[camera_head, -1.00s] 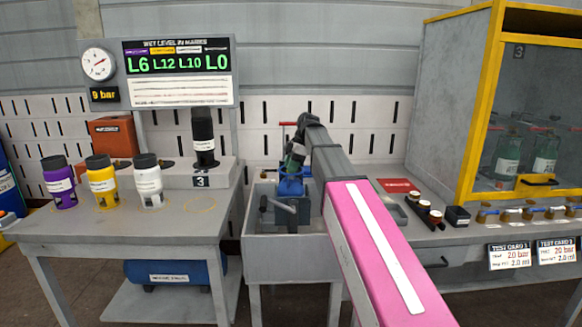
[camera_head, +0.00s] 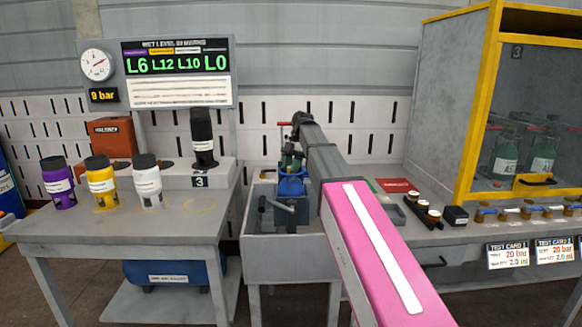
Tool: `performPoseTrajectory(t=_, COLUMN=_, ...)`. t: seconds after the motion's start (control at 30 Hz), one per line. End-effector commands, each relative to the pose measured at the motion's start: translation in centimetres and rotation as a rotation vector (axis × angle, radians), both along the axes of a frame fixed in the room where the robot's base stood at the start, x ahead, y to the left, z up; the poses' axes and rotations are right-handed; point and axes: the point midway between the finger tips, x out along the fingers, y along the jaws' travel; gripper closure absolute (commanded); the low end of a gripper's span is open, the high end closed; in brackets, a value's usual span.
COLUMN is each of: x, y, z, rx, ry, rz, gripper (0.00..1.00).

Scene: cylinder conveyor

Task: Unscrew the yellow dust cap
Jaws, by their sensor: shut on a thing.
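My gripper (camera_head: 293,150) is over the grey sink-like bench in the middle, at the far end of my arm. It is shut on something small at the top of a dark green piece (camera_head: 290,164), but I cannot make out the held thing. The green piece stands upright in a blue clamp or vise (camera_head: 291,186) with a grey handle at its lower left. I cannot clearly see a yellow dust cap; my gripper and arm cover that spot.
My pink-and-grey arm crosses the front right. The left table (camera_head: 120,232) carries purple, yellow and white bottles (camera_head: 148,185). A black bottle (camera_head: 203,138) stands on the stand marked 3. At right are a small black box (camera_head: 456,217) and a yellow-framed cabinet (camera_head: 478,110).

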Motion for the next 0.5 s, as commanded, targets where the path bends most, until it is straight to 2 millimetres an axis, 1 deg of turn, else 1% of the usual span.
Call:
performPoseTrajectory(t=0.03, x=0.57, y=0.4, z=0.03, rx=0.001, ry=0.009, rz=0.011, gripper=0.96)
performPoseTrajectory(t=0.2, x=0.67, y=0.49, z=0.03, rx=0.001, ry=0.012, rz=0.011, gripper=0.96)
performPoseTrajectory(t=0.23, x=0.7, y=0.5, z=0.03, rx=0.0, ry=0.012, rz=0.011, gripper=0.57)
performPoseTrajectory(t=0.27, x=0.72, y=0.51, z=0.02, rx=0.0, ry=0.012, rz=0.011, gripper=0.47)
performPoseTrajectory(t=0.3, x=0.76, y=0.53, z=0.01, rx=0.0, ry=0.012, rz=0.011, gripper=0.42)
performPoseTrajectory(t=0.5, x=0.94, y=0.55, z=-0.04, rx=0.0, ry=0.009, rz=0.008, gripper=0.42)
